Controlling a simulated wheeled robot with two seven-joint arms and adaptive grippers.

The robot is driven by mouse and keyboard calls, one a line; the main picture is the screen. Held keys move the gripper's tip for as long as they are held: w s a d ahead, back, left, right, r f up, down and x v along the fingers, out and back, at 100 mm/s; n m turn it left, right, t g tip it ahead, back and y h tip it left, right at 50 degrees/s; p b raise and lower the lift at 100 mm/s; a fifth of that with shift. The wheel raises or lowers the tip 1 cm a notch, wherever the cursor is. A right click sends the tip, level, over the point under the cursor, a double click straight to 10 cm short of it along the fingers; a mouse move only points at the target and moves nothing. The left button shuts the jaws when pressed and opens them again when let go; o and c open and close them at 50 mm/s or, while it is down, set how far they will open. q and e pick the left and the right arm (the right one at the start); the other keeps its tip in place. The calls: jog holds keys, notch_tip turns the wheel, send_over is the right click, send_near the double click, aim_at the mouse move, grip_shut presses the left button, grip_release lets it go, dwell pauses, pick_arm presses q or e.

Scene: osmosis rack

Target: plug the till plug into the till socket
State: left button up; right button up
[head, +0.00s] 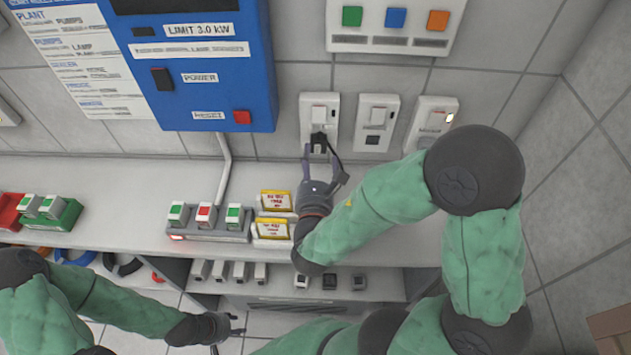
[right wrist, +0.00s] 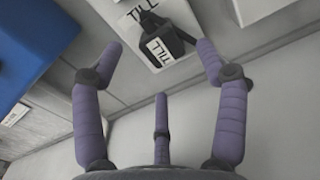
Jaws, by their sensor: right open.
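The till socket (head: 313,108) is a white plate on the wall, leftmost of three; the right wrist view shows it marked TILL (right wrist: 135,15). The black till plug (head: 319,140) sits at its lower part, with a black cord hanging to the right. In the right wrist view the plug (right wrist: 178,42) bears a white TILL tag and lies against the socket; how deep its pins sit is hidden. My right gripper (head: 322,165) is open just below the plug, its fingers spread and apart from it. My left gripper (head: 236,325) is low, away from the sockets, its fingers apart and empty.
Two other sockets (head: 376,122) are on the wall to the right. A blue meter box (head: 195,65) hangs at left. On the counter (head: 120,190) are a switched power strip (head: 208,238) and yellow-framed cards (head: 272,229). A shelf below holds several small blocks.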

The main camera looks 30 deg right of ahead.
jog(key=v, duration=0.7)
dwell(0.7)
